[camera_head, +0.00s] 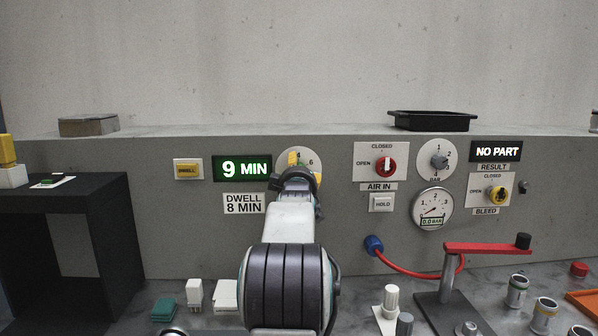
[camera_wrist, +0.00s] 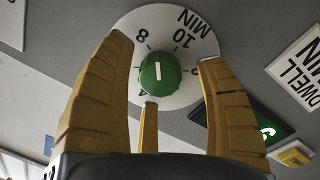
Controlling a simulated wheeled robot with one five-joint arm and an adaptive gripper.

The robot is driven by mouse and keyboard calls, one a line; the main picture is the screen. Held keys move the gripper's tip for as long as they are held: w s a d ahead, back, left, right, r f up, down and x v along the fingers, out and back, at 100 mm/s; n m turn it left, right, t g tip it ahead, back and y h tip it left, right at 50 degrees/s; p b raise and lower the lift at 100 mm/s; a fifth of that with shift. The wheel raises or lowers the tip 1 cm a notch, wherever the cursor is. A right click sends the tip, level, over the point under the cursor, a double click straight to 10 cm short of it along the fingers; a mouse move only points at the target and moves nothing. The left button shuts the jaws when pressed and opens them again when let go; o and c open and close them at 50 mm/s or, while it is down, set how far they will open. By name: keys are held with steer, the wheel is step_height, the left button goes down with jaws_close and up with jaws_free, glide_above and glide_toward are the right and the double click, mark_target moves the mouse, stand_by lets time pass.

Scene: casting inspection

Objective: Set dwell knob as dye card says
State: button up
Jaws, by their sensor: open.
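The green dwell knob (camera_wrist: 157,74) with a white pointer line sits on a white dial (camera_wrist: 183,20) in the wrist view. The line points between 8 and 10. My gripper (camera_wrist: 165,52) is open, with yellow fingers on both sides of the knob and a third finger below it. I cannot tell whether they touch it. In the head view my gripper (camera_head: 295,162) hides the knob and part of the dial (camera_head: 315,158). The display (camera_head: 242,168) reads 9 MIN. A white card (camera_head: 244,204) below it reads DWELL 8 MIN.
A yellow DWELL button (camera_head: 188,170) is left of the display. Right of the dial are the red air valve knob (camera_head: 386,167), a HOLD button (camera_head: 382,203) and a gauge (camera_head: 432,209). A red-levered fixture (camera_head: 487,248) stands on the bench at right. A black stand (camera_head: 105,215) is at left.

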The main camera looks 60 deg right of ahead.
steer(key=shift+w+d, duration=0.1)
steer(key=shift+d, duration=0.15)
steer(key=shift+c, duration=0.4)
steer(key=c, duration=1.1)
steer(key=n+b, duration=0.3)
steer(key=shift+f+n, duration=0.3)
steer(key=shift+f, duration=0.05)
steer(key=shift+c, duration=0.2)
steer(key=shift+r+n+b, duration=0.25)
steer(key=shift+n+b, duration=0.35)
steer(key=shift+b, duration=0.15)
steer(key=o, duration=1.2)
steer(key=shift+a+r, duration=0.1)
steer(key=shift+f+v, duration=0.15)
steer(key=shift+v, duration=2.8)
steer(key=shift+f+v, duration=0.15)
steer(key=shift+v, duration=2.85)
